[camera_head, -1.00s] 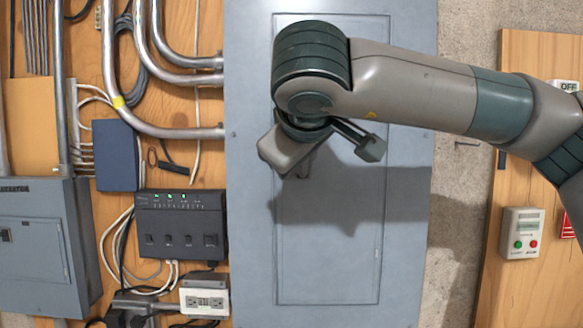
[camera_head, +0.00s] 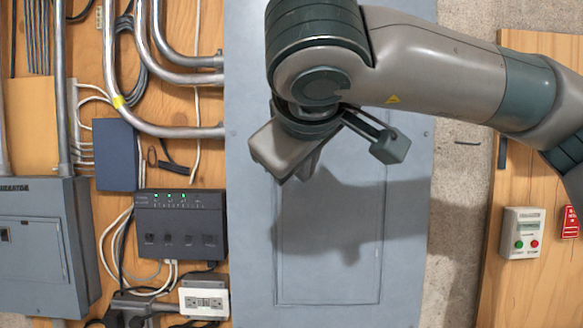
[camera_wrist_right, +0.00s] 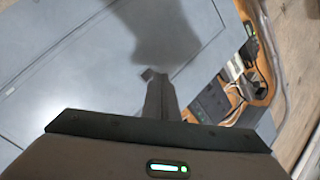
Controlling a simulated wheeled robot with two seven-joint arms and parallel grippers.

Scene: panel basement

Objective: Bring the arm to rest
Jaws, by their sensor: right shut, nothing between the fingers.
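My right arm (camera_head: 440,75) comes in from the right in the head view and hangs in front of the large grey panel (camera_head: 330,275). Its gripper (camera_head: 305,172) is in front of the panel's upper half, seen partly from behind, with the fingertips mostly hidden by the hand. In the right wrist view the shut fingers (camera_wrist_right: 155,85) extend over the grey panel (camera_wrist_right: 75,75) with nothing between them. The arm's shadow falls on the panel, and the gripper appears apart from it.
At left are a black box with green lights (camera_head: 180,225), a blue box (camera_head: 115,155), a grey cabinet (camera_head: 40,260), metal conduits (camera_head: 175,130) and a white outlet (camera_head: 204,300). At right, a box with green and red buttons (camera_head: 523,233) is on a wooden board.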

